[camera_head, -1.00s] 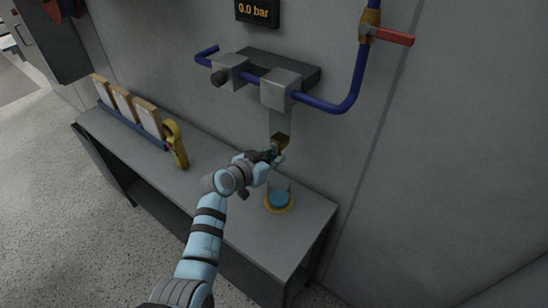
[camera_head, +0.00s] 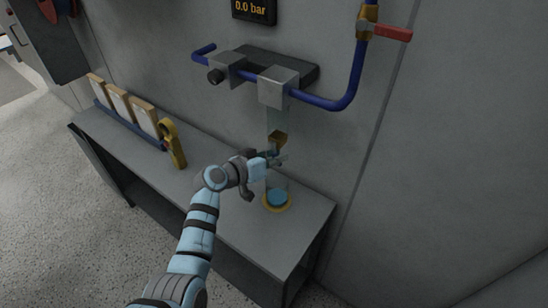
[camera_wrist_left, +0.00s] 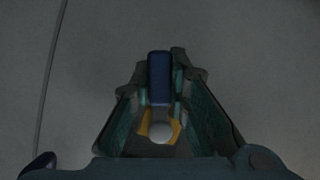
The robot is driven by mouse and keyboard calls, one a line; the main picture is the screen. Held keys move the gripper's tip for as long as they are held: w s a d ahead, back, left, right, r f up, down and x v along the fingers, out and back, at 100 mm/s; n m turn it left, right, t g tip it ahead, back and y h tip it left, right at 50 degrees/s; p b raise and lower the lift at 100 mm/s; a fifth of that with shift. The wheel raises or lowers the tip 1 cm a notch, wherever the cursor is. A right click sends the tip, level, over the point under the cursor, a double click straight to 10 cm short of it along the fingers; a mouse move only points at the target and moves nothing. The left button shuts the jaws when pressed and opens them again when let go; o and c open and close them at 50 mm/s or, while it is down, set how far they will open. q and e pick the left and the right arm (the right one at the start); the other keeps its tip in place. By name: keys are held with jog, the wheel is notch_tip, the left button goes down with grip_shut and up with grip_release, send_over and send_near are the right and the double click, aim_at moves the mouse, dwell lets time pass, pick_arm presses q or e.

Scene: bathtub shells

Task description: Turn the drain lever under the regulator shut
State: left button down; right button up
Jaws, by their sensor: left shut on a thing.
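The regulator is a grey block (camera_head: 278,88) on the blue pipe, with a clear bowl (camera_head: 277,119) below it. A brass drain fitting (camera_head: 279,138) sits under the bowl. My left gripper (camera_head: 274,158) is at this fitting, just below it. In the left wrist view, a blue drain lever (camera_wrist_left: 159,75) stands between the two fingers of my gripper (camera_wrist_left: 160,100), which are shut on it. Brass and a pale round end show behind the lever. In the head view the fingers mostly hide the lever, so its exact angle is hard to tell. My right gripper is not in view.
A clear cup with blue liquid (camera_head: 277,196) stands on the bench (camera_head: 240,215) below the fitting. A yellow tool (camera_head: 172,144) and framed cards (camera_head: 118,102) stand at the left. A red valve handle (camera_head: 392,32) is higher up. The gauge (camera_head: 255,10) reads 0.0 bar.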

pick_arm(q)
jog(key=shift+s+d+r+n+g+h+b, duration=0.2)
jog(key=shift+n+h, duration=0.1)
jog(key=shift+n, duration=0.2)
jog(key=shift+s+d+r+n+g+h+b, duration=0.1)
jog(key=shift+d+n+h+b, duration=0.15)
jog(key=shift+n, duration=0.25)
jog(key=c, duration=1.5)
grip_release()
jog(key=v, duration=1.2)
jog(key=shift+a+f, duration=0.1)
jog(key=shift+a, duration=0.1)
jog(key=shift+c, duration=0.3)
